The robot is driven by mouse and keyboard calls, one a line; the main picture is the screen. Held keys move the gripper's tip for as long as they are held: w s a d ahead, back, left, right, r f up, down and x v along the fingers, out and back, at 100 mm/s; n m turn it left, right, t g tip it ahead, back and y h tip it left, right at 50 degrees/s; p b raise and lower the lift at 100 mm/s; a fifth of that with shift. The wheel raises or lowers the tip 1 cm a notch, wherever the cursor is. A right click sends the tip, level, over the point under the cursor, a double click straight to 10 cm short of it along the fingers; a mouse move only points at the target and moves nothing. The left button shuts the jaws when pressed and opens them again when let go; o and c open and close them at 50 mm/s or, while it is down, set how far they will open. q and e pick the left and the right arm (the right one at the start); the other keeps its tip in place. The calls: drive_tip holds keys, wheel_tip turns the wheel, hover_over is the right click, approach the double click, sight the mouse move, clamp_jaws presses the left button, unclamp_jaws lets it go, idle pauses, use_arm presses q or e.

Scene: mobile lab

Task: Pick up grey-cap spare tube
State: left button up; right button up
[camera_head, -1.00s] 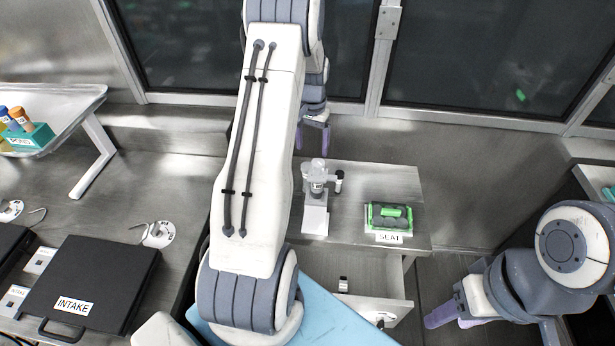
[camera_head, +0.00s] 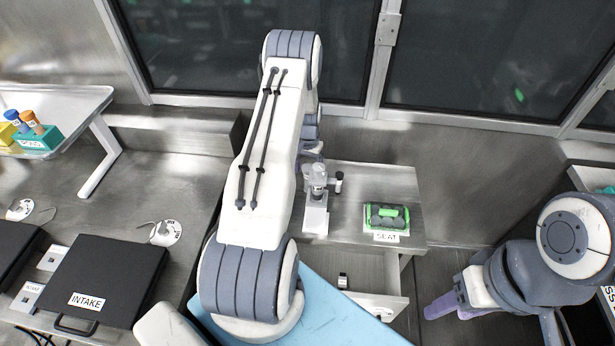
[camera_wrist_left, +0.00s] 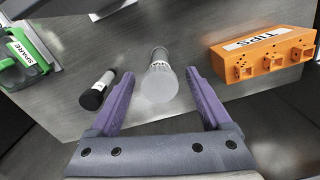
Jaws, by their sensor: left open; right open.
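In the left wrist view, a pale grey, frosted-looking tube (camera_wrist_left: 159,80) with a lettered label shows between the fingers of my open left gripper (camera_wrist_left: 159,73), with gaps on both sides. A smaller tube with a black or dark grey cap (camera_wrist_left: 93,98) and white label is just left of the left finger. I cannot tell for certain which is the grey-cap spare tube. In the head view, the pale piece (camera_head: 318,178) and a dark-topped one (camera_head: 338,182) show beside my left gripper (camera_head: 313,150), mostly hidden by the arm. My right gripper (camera_head: 455,305) is open and empty at the right.
A green rack (camera_head: 368,222) is on the side table right of the tubes; a green SPARE piece (camera_wrist_left: 35,50) shows in the wrist view. An orange TIPS block (camera_wrist_left: 262,57) is at right there. An open drawer (camera_head: 375,303) is below. A black INTAKE case (camera_head: 105,270) is at left.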

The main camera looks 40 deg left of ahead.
use_arm(q)
clamp_jaws()
idle(0.3)
